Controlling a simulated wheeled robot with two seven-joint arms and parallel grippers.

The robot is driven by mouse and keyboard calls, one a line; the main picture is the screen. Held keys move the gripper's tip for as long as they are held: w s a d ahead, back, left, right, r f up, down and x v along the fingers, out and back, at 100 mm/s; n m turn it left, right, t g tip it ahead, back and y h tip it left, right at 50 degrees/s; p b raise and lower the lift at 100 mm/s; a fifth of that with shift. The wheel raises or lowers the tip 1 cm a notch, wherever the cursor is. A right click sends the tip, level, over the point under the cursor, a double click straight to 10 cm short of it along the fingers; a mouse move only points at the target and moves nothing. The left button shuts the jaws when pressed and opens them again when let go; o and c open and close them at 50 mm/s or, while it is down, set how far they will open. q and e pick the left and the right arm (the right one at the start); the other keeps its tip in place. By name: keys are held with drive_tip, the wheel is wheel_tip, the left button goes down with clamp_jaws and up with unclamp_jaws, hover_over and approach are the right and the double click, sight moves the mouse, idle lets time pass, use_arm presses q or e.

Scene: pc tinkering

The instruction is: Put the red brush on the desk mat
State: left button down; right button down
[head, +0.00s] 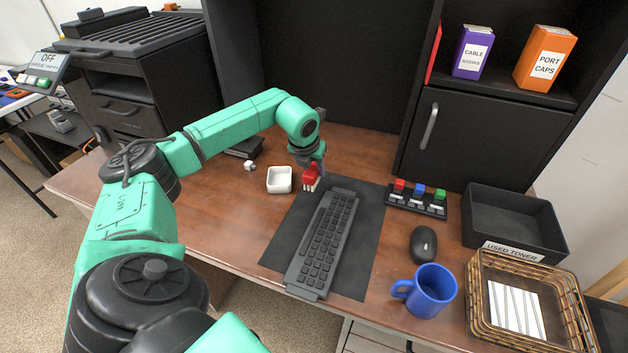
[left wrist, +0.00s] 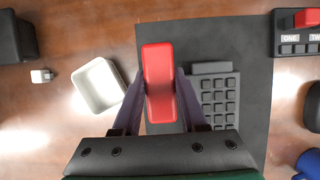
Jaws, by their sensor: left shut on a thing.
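The red brush (head: 309,179) has a red body and pale bristles below. My left gripper (head: 312,168) is shut on it. In the left wrist view the brush (left wrist: 158,82) sits between the two fingers of the gripper (left wrist: 160,95). The dark desk mat (head: 363,238) lies on the wooden desk under the keyboard. It also shows in the left wrist view (left wrist: 222,42). The brush is over the mat's back left part; I cannot tell whether its bristles touch the mat. My right gripper is not in view.
A dark keyboard (head: 325,240) lies on the mat just in front of the brush. A white square dish (head: 279,180) stands left of the mat. A switch block (head: 416,198), a black mouse (head: 423,244) and a blue mug (head: 427,291) are to the right.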

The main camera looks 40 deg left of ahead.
use_arm(q)
drive_tip(key=shift+f, duration=2.15)
drive_tip(key=c, duration=0.7)
unclamp_jaws()
drive_tip(key=shift+c, duration=0.2)
drive_tip(key=shift+r, duration=0.2)
drive_tip(key=v, duration=1.2)
drive_tip(key=shift+d, duration=0.15)
